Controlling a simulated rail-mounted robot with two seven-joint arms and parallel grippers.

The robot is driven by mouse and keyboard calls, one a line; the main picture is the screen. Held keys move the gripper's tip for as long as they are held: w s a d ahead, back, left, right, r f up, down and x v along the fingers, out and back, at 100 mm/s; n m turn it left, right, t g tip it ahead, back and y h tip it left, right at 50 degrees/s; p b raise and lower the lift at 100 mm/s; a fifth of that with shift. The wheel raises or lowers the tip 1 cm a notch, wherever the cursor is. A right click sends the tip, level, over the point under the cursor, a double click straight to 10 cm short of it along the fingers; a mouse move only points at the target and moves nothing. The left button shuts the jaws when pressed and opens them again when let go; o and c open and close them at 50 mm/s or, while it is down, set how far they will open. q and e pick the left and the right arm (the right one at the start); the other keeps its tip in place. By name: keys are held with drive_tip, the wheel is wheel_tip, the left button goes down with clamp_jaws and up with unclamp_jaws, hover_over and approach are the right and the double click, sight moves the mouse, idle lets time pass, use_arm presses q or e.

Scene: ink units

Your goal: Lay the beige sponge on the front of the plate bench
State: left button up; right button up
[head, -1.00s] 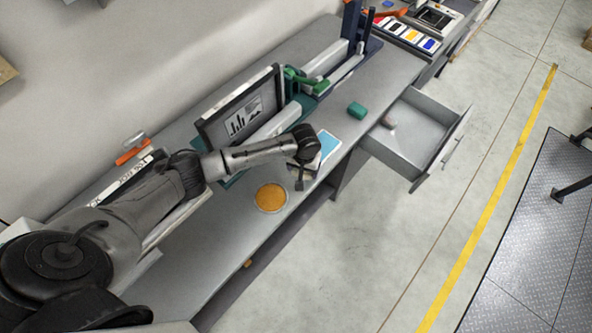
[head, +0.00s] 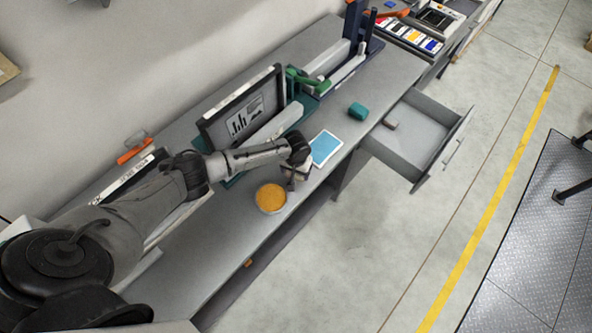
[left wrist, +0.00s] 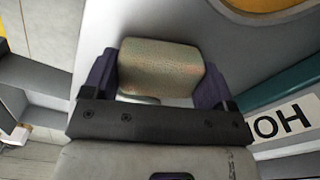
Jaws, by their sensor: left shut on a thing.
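My left gripper (head: 294,178) is low over the front part of the grey plate bench (head: 205,250), just right of and behind the round orange dish (head: 271,198). In the left wrist view the gripper (left wrist: 155,76) is shut on the beige sponge (left wrist: 160,66), with a dark finger on each side of it. In the head view the sponge is too hidden by the gripper to make out. I cannot tell whether it touches the bench. My right gripper is not in view.
A blue and white card (head: 326,148) lies right of the gripper, and a green block (head: 358,111) lies beyond it. An open drawer (head: 425,140) juts out at the right. A framed chart (head: 242,118) stands behind. The bench front left of the dish is clear.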

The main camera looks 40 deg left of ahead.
use_arm(q)
drive_tip(key=shift+f, duration=0.1)
drive_tip(key=o, duration=0.8)
drive_tip(key=shift+c, duration=0.2)
wheel_tip(320, 180, up, 12)
drive_tip(key=s+d+f+m+t+h, duration=0.25)
drive_tip(key=s+d+m, duration=0.35)
drive_tip(key=s+d, duration=0.9)
drive_tip(key=s+a+r+y, duration=0.1)
drive_tip(key=s+a+r, duration=0.1)
drive_tip(key=s, duration=0.5)
drive_tip(key=s+a+r+t+y, duration=0.1)
drive_tip(key=s+a+r, duration=0.1)
drive_tip(key=s, duration=0.6)
drive_tip(key=shift+a+r+p, duration=0.3)
drive_tip(key=shift+r+p, duration=0.05)
drive_tip(key=shift+r, duration=0.15)
